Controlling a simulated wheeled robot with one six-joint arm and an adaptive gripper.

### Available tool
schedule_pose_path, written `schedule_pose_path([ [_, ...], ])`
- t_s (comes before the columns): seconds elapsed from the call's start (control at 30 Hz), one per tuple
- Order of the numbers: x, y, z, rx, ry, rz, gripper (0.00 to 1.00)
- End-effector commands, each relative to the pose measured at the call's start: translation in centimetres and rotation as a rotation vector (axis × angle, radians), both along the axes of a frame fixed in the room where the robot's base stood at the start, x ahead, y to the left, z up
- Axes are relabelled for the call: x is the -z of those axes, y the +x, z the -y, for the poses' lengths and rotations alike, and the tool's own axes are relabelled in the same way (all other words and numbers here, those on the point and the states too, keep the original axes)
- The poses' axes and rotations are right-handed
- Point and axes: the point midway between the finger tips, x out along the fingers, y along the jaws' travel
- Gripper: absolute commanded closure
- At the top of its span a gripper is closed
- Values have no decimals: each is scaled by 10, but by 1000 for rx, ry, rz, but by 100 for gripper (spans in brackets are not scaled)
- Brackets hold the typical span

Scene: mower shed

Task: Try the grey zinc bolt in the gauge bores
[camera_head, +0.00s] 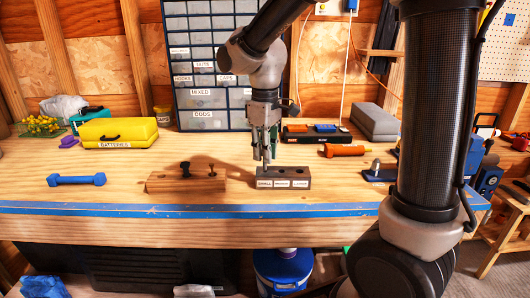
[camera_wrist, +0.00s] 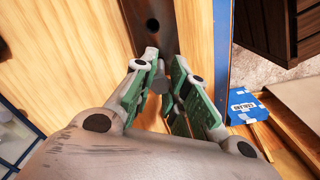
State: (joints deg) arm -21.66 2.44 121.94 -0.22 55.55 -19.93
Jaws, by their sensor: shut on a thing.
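The gauge block (camera_head: 303,184) lies on the bench, a dark bar with bores in its top and white labels on its front, the leftmost reading SMALL. My gripper (camera_head: 265,160) points down over its left, small end. In the wrist view my gripper (camera_wrist: 166,75) is shut on the grey zinc bolt (camera_wrist: 157,85), of which only a small grey part shows between the green-padded fingers. The gauge block (camera_wrist: 128,12) runs under the fingertips there, with one dark bore clear of them. The bolt's lower end is hidden; I cannot tell whether it is in a bore or above it.
A wooden block (camera_head: 160,184) with dark bolts stands left of the gauge. A blue dumbbell-shaped thing (camera_head: 76,180) and yellow batteries case (camera_head: 118,133) lie farther left. An orange-handled tool (camera_head: 345,150) lies behind right. Blue tape (camera_head: 130,209) marks the front edge.

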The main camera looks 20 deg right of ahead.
Motion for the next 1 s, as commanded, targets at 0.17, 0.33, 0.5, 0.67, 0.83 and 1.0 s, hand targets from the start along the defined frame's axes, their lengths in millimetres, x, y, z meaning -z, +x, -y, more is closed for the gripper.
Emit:
schedule_pose_path([
  [0.17,0,0,0,0,0,0,100],
  [0.33,0,0,0,0,0,0,100],
  [0.5,3,0,0,0,-1,-1,100],
  [0.67,7,0,0,0,-1,-1,100],
  [0.83,6,0,0,0,0,0,100],
  [1.0,1,0,0,0,1,1,100],
])
